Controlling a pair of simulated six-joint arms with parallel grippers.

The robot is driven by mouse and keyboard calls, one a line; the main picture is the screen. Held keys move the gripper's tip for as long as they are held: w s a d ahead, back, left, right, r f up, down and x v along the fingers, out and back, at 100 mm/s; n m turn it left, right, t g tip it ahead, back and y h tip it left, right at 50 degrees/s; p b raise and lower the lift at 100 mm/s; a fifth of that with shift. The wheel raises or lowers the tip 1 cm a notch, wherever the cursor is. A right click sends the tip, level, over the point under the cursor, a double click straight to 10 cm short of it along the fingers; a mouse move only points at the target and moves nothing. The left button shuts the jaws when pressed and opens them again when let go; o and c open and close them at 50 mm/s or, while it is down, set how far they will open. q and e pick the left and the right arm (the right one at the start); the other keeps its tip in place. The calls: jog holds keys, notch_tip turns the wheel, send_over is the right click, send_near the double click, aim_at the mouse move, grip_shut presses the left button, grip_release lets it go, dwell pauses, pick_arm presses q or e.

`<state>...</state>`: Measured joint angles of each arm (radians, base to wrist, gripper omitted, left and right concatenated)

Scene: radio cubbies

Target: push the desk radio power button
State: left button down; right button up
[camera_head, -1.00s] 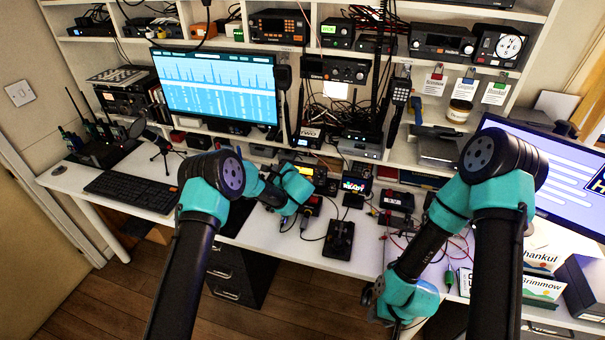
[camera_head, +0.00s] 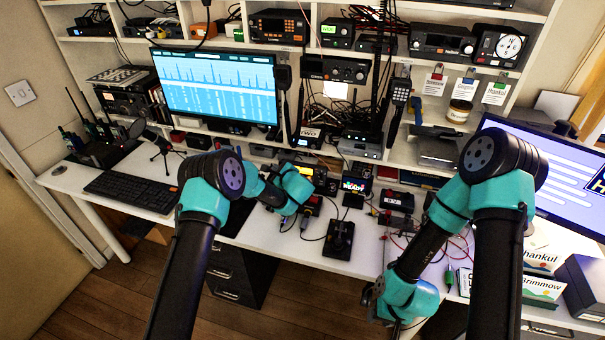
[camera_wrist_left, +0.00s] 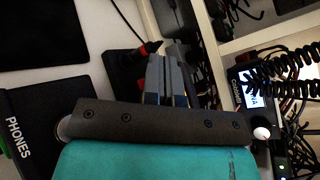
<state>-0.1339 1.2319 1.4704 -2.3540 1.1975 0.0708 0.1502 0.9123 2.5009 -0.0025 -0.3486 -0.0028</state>
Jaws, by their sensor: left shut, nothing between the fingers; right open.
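A black radio with a lit yellow display (camera_head: 318,176), which looks like the desk radio, stands at the back of the desk in the head view. Its power button is too small to make out. My left gripper (camera_wrist_left: 166,82) is shut and empty, low over the desk in the left wrist view. In the head view its teal wrist is just in front of and left of the radio, and the fingertips are not clear. A radio with a lit screen (camera_wrist_left: 252,92) is right of the fingers in the wrist view. My right gripper (camera_head: 372,296) is open at the desk's front edge.
A small lit screen (camera_head: 354,185) and a black joystick-like device (camera_head: 340,238) stand right of the left wrist. Red and black cables lie near my right forearm. A keyboard (camera_head: 131,191) and a large monitor (camera_head: 217,85) are at left. Shelves of equipment rise behind.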

pick_arm(q)
jog(key=shift+w, duration=0.1)
jog(key=shift+w+d+f, duration=0.15)
jog(key=shift+w, duration=0.15)
jog(key=shift+w, duration=0.1)
dwell(0.5)
jog(key=shift+s, duration=0.55)
jog(key=shift+s+a+r, duration=0.3)
jog(key=shift+s, duration=0.6)
jog(key=shift+s+a+r, duration=0.25)
jog(key=shift+s+a, duration=0.1)
jog(key=shift+s, duration=0.6)
jog(key=shift+s+a+r, duration=0.3)
jog(key=shift+s, duration=0.6)
jog(key=shift+s, duration=0.1)
